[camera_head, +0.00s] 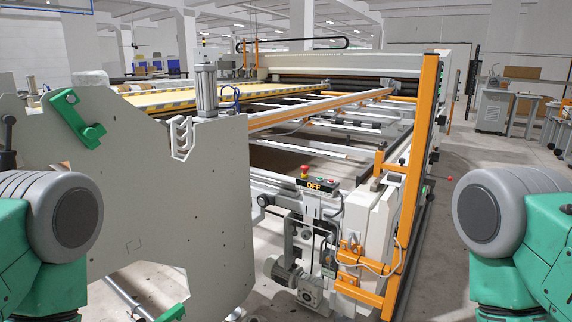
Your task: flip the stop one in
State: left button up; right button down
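No part is clearly marked as the stop. A small control box (318,185) with a lit "OFF" label sits on the machine's near end, centre right. A green lever-like part (74,120) is fixed on the large pale side plate (150,215) at left. A pale hooked bracket (182,136) sits at that plate's upper right edge. Only green and grey links of my two arms show, at the left and right edges. Neither gripper is in view.
The quilting gantry, with an orange upright post (412,180) and a long orange rail (312,108), fills the middle. A motor (287,272) hangs low at its near end. Grey floor (480,155) is open at right, with a workbench (515,105) beyond.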

aim_at(305, 168)
jog(key=u, duration=0.5)
jog(key=i+u, duration=0.1)
jog(key=u, duration=0.85)
jog(key=i+l+u, duration=0.1)
jog(key=u, duration=0.4)
jog(key=i+l+u, duration=0.1)
jog(key=l+u, duration=0.15)
jog(key=u, duration=0.2)
jog(key=l+u, duration=0.2)
jog(key=u, duration=0.25)
jog(key=l+z, duration=0.25)
jog(key=l, duration=0.3)
jog(key=i+l+z, duration=0.1)
jog(key=l+z, duration=0.2)
jog(key=l, duration=0.25)
jog(key=l+z, duration=0.25)
jog(key=l, duration=0.8)
jog(key=l+z, duration=0.2)
jog(key=z, duration=0.3)
jog(key=i+l+z, duration=0.1)
jog(key=z, duration=0.4)
jog(key=i+l+z, duration=0.1)
jog(key=z, duration=0.35)
